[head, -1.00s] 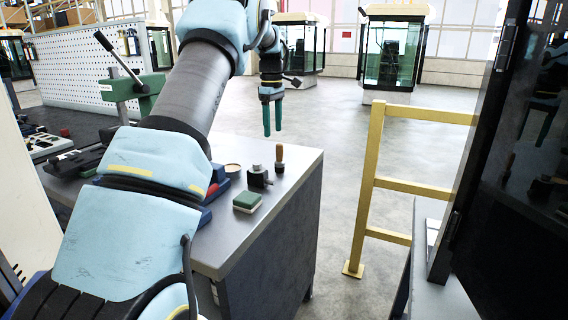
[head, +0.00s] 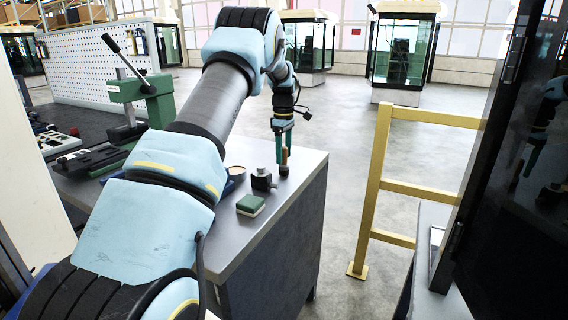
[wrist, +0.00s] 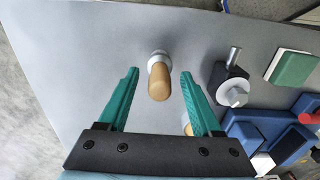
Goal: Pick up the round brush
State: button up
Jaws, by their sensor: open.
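The round brush (head: 284,168) stands upright near the far corner of the grey bench, its wooden handle up. In the wrist view its tan handle (wrist: 158,84) points toward the camera, with a pale collar at its foot. My gripper (head: 282,152) is above the bench at the brush and partly hides it in the head view. In the wrist view the green fingers of my gripper (wrist: 159,72) are open, one on each side of the handle, with gaps to both sides. How far down the fingertips reach along the handle is hard to tell.
A black block with a metal knob (head: 262,182) and a green-topped block (head: 250,205) stand close to the brush. The grey bench (head: 290,205) ends just beyond the brush. A yellow rail (head: 378,185) stands to the right.

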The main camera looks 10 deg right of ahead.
jog(key=shift+f, duration=0.8)
jog(key=shift+c, duration=0.3)
grip_shut()
